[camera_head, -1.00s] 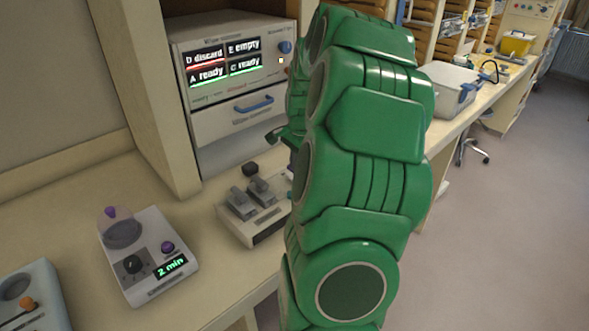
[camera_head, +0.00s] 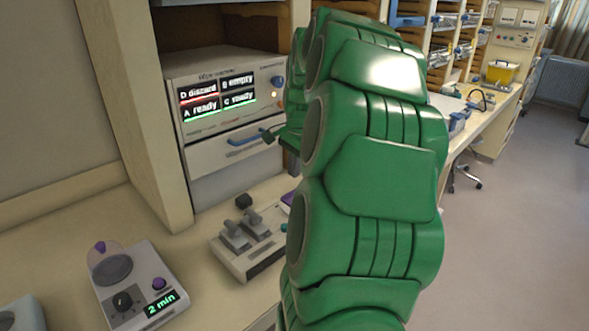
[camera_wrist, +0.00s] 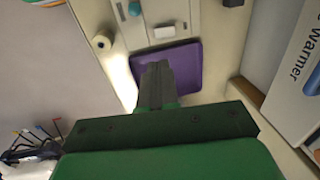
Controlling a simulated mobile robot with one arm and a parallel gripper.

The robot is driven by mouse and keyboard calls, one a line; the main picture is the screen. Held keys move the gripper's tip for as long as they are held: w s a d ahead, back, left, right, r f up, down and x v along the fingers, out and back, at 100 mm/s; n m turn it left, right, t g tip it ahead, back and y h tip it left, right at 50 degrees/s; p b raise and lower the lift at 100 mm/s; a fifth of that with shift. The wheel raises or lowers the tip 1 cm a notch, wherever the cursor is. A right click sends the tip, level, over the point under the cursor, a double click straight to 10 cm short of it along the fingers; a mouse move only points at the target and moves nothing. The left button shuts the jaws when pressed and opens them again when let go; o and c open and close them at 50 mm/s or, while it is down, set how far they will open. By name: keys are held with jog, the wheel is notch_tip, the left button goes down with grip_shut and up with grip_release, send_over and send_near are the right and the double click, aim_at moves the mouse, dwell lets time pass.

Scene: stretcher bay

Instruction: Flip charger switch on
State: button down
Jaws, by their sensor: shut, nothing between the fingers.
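No label reading charger is legible; a beige unit (camera_head: 243,262) with two grey levers (camera_head: 234,236) stands on the counter in the head view, its right end hidden by my green arm. In the wrist view, a pale panel (camera_wrist: 184,15) with a teal knob (camera_wrist: 134,8) and a white block (camera_wrist: 165,32) shows at the top; I cannot tell whether it is the same unit. My gripper (camera_wrist: 157,68) is shut and empty, its fingertips over a purple pad (camera_wrist: 186,78), apparently above it. In the head view my arm hides most of the gripper.
A timer unit (camera_head: 134,290) reading "2 min" sits at the left. A pale roll (camera_wrist: 101,42) lies near the counter edge.

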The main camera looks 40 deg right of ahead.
aim_at(284, 206)
jog(key=shift+w+d+r+t, duration=0.1)
jog(key=shift+w+r+t, duration=0.1)
jog(key=shift+w+t, duration=0.35)
jog(key=shift+w+f, duration=0.1)
jog(key=shift+w, duration=0.05)
jog(key=x, duration=1.2)
jog(key=shift+f, duration=0.9)
jog(key=shift+f+g, duration=0.1)
jog(key=shift+g, duration=0.15)
